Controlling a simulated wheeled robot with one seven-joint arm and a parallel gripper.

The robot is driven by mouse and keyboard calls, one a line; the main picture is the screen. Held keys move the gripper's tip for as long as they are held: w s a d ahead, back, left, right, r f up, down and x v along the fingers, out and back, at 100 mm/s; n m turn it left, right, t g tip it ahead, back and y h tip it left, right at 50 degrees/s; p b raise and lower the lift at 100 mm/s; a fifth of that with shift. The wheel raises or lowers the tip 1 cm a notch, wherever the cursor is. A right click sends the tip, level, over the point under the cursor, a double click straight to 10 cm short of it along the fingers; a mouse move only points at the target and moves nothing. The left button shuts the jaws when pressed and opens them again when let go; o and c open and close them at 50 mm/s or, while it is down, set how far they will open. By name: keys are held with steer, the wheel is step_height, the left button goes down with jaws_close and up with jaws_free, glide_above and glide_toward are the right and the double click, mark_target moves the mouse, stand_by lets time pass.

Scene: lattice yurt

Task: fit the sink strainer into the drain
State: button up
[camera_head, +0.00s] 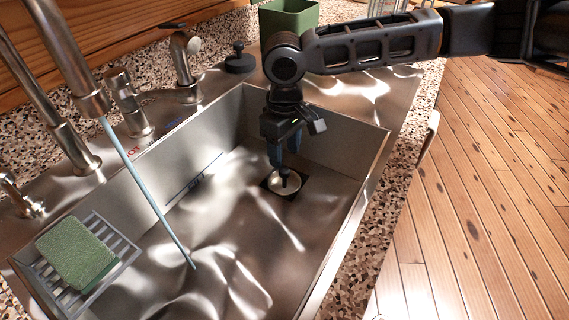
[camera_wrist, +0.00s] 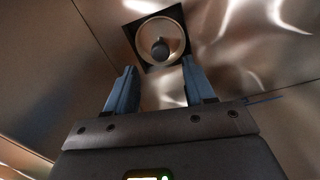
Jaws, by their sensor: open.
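The sink strainer (camera_head: 286,184) is a round, light metal disc with a dark knob in its middle. It lies over the dark square drain (camera_head: 265,186) on the sink floor, towards the sink's far right end. In the wrist view the strainer (camera_wrist: 150,33) sits within the dark square outline of the drain (camera_wrist: 178,14); I cannot tell how deep it sits. My gripper (camera_head: 283,163) points down just above the strainer. In the wrist view my gripper (camera_wrist: 158,68) has its two blue fingers apart with nothing between them, and the knob shows beyond their tips.
Steel sink walls (camera_head: 325,144) surround the drain. A green sponge (camera_head: 76,252) lies on a slatted rack (camera_head: 115,245) at the near left. A thin pale-blue line (camera_head: 145,190) slants down from the tap. A green box (camera_head: 289,17) and a black knobbed object (camera_head: 240,62) stand behind.

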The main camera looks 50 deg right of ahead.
mark_target(285, 170)
steer(key=shift+r, duration=2.3)
